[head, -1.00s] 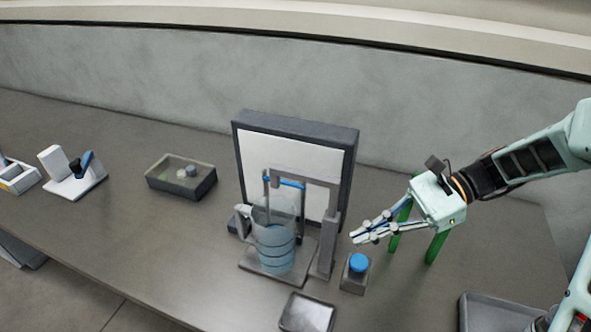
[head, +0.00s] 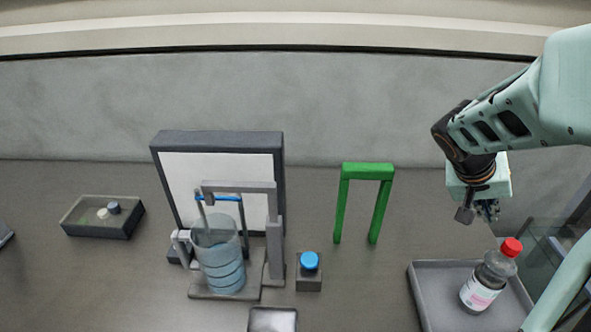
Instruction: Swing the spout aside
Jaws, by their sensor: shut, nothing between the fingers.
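The spout, a thin grey tube with a blue upper bar (head: 220,198), hangs from a grey stand (head: 274,235). It reaches over a clear jug (head: 220,262) with ring marks and what looks like bluish liquid. The jug stands upright on the stand's grey base. My gripper (head: 488,212) is at the right, well apart from the spout, above and behind the right tray. It is shut and empty; its fingers are small and partly hidden.
A white-faced panel (head: 218,138) stands behind the jug. A blue button on a grey box (head: 309,272) and a green arch (head: 368,171) stand to the right. A red-capped bottle (head: 485,278) is in the right tray (head: 433,306). A low box (head: 88,221) is at the left.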

